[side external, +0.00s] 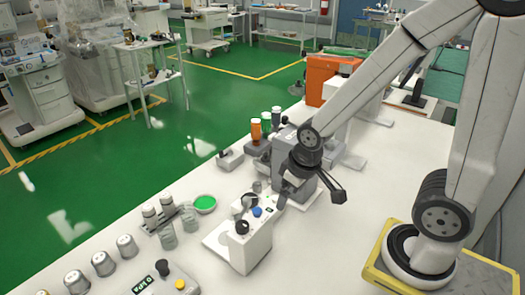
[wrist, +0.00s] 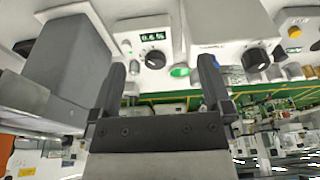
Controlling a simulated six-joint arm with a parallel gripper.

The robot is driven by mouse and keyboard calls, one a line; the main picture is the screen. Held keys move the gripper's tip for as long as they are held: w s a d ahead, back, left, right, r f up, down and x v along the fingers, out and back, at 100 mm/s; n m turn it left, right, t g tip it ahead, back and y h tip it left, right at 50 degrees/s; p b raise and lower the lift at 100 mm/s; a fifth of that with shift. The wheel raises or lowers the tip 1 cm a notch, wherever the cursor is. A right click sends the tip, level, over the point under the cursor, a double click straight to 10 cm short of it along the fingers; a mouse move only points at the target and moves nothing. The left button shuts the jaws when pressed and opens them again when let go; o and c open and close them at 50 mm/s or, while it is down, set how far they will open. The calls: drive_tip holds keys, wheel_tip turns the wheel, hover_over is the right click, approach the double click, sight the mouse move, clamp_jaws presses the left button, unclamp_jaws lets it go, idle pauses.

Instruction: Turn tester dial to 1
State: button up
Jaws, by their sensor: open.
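In the side view a white box (side external: 240,250) stands on the bench with a black dial (side external: 242,227) and a blue button (side external: 257,211). In the wrist view a white box with a small green-lit display (wrist: 153,36) carries a black dial (wrist: 155,60), ahead of and between my fingertips. A second white box to its right has a larger black dial (wrist: 255,60). I cannot tell which is the tester, and the dial scales are too small to read.
A grey block (wrist: 72,60) stands close beside my left finger in the wrist view. Another panel with a yellow button (side external: 180,284) is at the front.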

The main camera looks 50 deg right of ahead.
drive_tip(key=shift+c, duration=0.2)
drive_tip(key=shift+w, duration=0.15)
drive_tip(key=c, duration=0.6)
drive_tip(key=n+g, duration=0.3)
hover_over(257, 183)
wheel_tip(257, 183, down, 3)
drive_tip(key=shift+f, duration=0.1)
drive_tip(key=shift+a, duration=0.1)
drive_tip(key=shift+f, duration=3.85)
clamp_jaws()
